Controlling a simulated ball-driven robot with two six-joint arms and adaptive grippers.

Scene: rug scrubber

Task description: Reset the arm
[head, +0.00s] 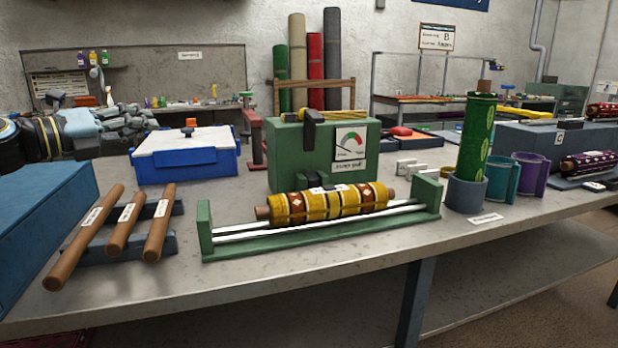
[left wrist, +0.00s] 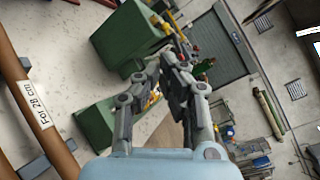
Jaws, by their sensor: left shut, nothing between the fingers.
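My left gripper (head: 150,120) is at the far left of the head view, raised above the bench's back left part. Its light blue palm and grey fingers show. In the left wrist view the fingers of this gripper (left wrist: 178,62) are together, with nothing held. My right gripper is not in view.
A blue box with a white lid (head: 185,155) stands right of the gripper. Brown rods (head: 120,225) lie on blocks at front left, beside a large blue box (head: 30,220). A green roll (head: 476,135) stands upright in a grey cup at right. Some bare bench shows at front.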

